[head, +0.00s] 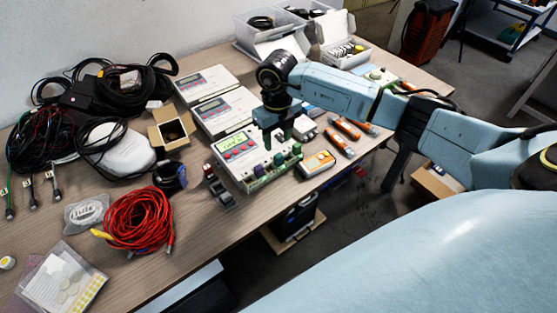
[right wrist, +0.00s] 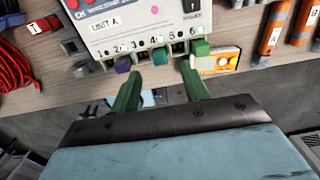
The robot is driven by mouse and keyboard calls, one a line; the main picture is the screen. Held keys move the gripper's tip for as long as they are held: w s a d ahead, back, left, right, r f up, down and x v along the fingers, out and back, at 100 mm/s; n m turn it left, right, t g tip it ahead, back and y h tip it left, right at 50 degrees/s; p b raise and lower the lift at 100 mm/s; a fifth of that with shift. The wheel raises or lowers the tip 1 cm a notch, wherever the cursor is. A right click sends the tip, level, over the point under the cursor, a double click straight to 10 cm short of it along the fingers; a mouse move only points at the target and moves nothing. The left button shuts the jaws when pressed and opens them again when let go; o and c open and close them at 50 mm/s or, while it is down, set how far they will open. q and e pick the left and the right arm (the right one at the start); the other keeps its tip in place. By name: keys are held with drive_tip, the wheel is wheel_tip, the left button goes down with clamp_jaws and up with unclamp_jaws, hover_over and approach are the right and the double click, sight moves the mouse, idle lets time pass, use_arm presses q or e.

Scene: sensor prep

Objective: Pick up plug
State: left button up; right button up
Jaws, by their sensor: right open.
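A pale tester marked "UNIT A" (right wrist: 130,25) has a row of numbered sockets on its front edge; it also shows in the head view (head: 236,160). A purple plug (right wrist: 123,65), a teal plug (right wrist: 160,56) and a green plug (right wrist: 201,48) sit along that edge. My right gripper (right wrist: 160,70) is open and empty, its green fingers pointing at the socket row. The teal plug lies ahead of the gap between the fingertips; I cannot tell whether either finger touches anything. In the head view the right gripper (head: 277,141) hangs over the tester. My left gripper is out of view.
An orange meter (head: 316,163) and orange-grey handheld tools (head: 345,128) lie right of the tester. Small grey and red parts (head: 220,190) lie left of it. A red cable coil (head: 140,218) and black cables (head: 120,85) crowd the left. The table's front edge is close.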

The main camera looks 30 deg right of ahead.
sight(279, 155)
drive_tip(key=shift+f, duration=0.45)
drive_tip(key=f, duration=0.5)
drive_tip(key=shift+s, duration=0.25)
drive_tip(key=shift+r, duration=0.1)
clamp_jaws()
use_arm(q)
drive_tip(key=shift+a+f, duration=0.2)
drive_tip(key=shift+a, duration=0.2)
use_arm(e)
drive_tip(key=shift+r, duration=0.1)
